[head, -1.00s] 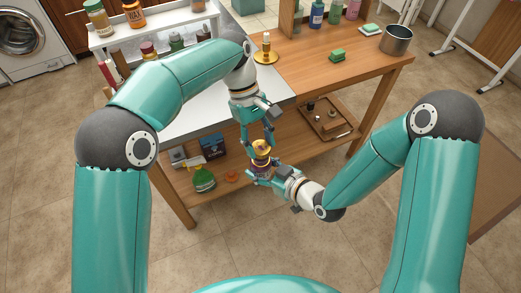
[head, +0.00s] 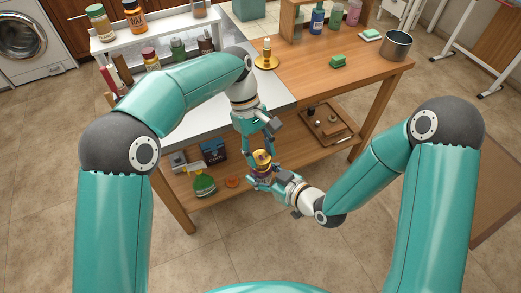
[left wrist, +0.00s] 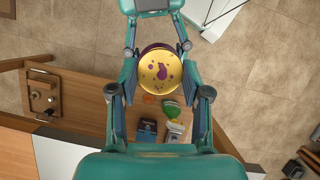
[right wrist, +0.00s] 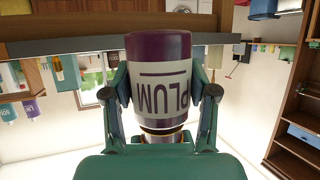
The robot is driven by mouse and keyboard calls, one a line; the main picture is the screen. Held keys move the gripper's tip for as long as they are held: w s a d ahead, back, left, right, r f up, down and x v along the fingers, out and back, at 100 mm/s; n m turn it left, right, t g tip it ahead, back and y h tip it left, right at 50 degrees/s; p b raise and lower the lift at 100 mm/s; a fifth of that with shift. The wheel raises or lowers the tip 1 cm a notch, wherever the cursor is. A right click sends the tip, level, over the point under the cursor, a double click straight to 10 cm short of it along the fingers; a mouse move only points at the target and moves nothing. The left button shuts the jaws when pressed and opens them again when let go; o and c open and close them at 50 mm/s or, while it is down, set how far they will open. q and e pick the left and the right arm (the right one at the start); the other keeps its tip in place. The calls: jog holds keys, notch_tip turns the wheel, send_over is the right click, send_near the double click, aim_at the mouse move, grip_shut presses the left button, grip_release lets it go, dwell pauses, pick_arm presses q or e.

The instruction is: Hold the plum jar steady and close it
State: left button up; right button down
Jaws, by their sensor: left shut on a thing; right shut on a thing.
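The plum jar (right wrist: 160,80) has a purple body and a white PLUM label. It stands upright in the air in front of the table and also shows in the head view (head: 261,174). My right gripper (head: 259,181) is shut around its body from the side. A round gold lid with purple marks (left wrist: 160,70) lies at the jar's top, lined up closely with it, and also shows in the head view (head: 262,157). My left gripper (head: 262,149) points down from above and is shut on the lid. I cannot tell whether the lid is fully seated.
A wooden table (head: 330,85) with a lower shelf (head: 265,158) stands just beyond my grippers. The shelf holds a green spray bottle (head: 204,184), a blue box (head: 212,149) and a wooden tray (head: 335,138).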

pick_arm(q)
jog(key=shift+f, duration=0.55)
dwell(0.4)
jog(key=m+y, duration=0.1)
jog(key=m, duration=0.2)
jog(key=shift+d+f, duration=0.1)
jog(key=shift+d, duration=0.05)
jog(key=m+y, duration=0.1)
jog(key=m, duration=0.1)
jog(key=m+y, duration=0.1)
jog(key=m, duration=0.2)
jog(key=shift+d+g, duration=0.15)
jog(key=shift+g, duration=0.15)
jog(key=m+y, duration=0.1)
jog(key=m, duration=0.1)
jog(key=m+t+y, duration=0.1)
jog(key=m, duration=0.2)
jog(key=shift+m, duration=0.3)
jog(key=o, duration=0.7)
